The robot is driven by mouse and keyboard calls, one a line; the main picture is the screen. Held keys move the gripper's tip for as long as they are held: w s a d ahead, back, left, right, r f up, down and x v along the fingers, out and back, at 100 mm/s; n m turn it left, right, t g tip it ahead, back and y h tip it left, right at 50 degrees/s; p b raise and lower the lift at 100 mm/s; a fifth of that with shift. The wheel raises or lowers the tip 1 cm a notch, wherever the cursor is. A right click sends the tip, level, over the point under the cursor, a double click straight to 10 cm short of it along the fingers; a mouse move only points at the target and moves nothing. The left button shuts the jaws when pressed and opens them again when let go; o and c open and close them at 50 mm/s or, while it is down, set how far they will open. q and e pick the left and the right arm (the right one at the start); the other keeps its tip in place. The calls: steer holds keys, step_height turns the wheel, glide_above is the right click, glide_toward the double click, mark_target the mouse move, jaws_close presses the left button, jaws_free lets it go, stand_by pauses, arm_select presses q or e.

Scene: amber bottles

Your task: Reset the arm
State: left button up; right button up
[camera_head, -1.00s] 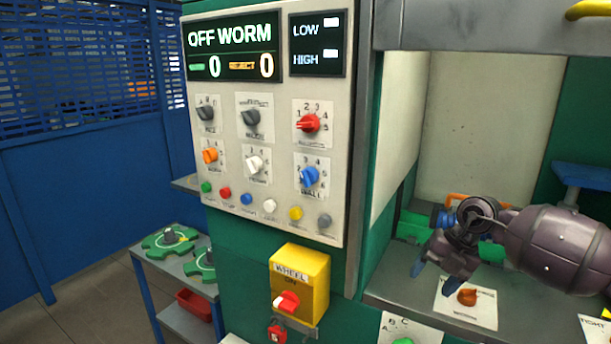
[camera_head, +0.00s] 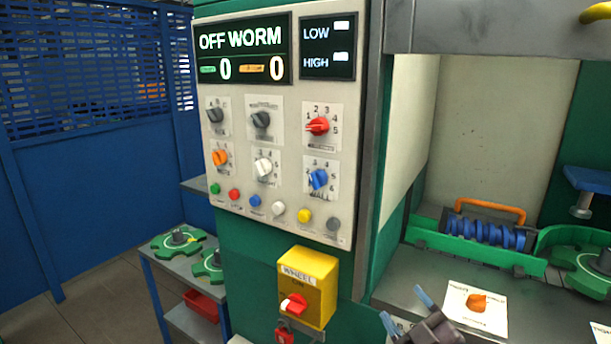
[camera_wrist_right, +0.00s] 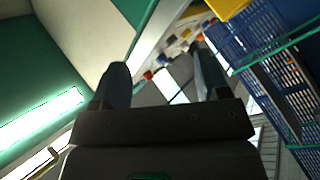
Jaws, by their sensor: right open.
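My right gripper (camera_head: 406,310) is at the bottom of the head view, in front of the machine's shelf. Its two blue-tipped fingers stand apart with nothing between them. In the right wrist view the two fingers of the gripper (camera_wrist_right: 158,80) also show apart and empty, with the control panel's knobs blurred beyond them. My left gripper is not in either view.
The control panel (camera_head: 283,150) has several knobs and buttons, and its display reads OFF WORM. A yellow WHEEL switch box (camera_head: 315,280) juts out below. A blue worm (camera_head: 485,232) sits in a green holder on the shelf. A cart (camera_head: 165,262) holds green parts at left.

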steer(key=s+d+f+m+g+h, duration=0.3)
steer(key=s+d+f+m+h, duration=0.3)
steer(key=d+f+m+h, duration=0.15)
steer(key=s+d+f+m+g, duration=0.15)
steer(key=s+f+g, duration=0.4)
steer(key=s, duration=0.55)
steer(key=s+d+f+m+g, duration=0.1)
steer(key=s+f+m+g, duration=0.25)
steer(key=s+g, duration=0.55)
steer(key=w+f+n+t, duration=0.1)
steer(key=w+f+t, duration=0.4)
steer(key=f+t, duration=0.5)
steer(key=shift+w+a+f, duration=0.15)
steer(key=shift+w+f, duration=0.15)
steer(key=shift+w, duration=0.05)
steer(key=shift+n+t+y, duration=0.25)
